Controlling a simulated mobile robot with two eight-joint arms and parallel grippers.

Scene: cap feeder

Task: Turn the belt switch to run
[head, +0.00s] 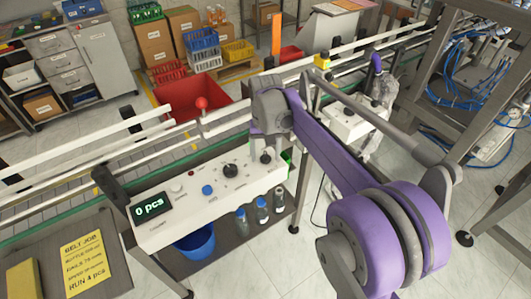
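A white control panel (165,232) stands beside the conveyor, with a lit display (150,207) reading "0 pcs". A black rotary knob (230,170) with small marks around it sits on the panel. A blue knob (207,190) is to its left. A dark knob-like part (266,157) shows near the panel's right end. The labels are too small to read, so I cannot tell which control is the belt switch. My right gripper (265,148) points down over the panel's right end. Its fingers are mostly hidden by its wrist, and contact is unclear. My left gripper is not in view.
The conveyor (60,190) with white rails runs behind the panel. A red bin (190,95) is beyond. Bottles (262,210) and a blue bowl (195,243) sit below the panel. A yellow job note (84,262) lies front left.

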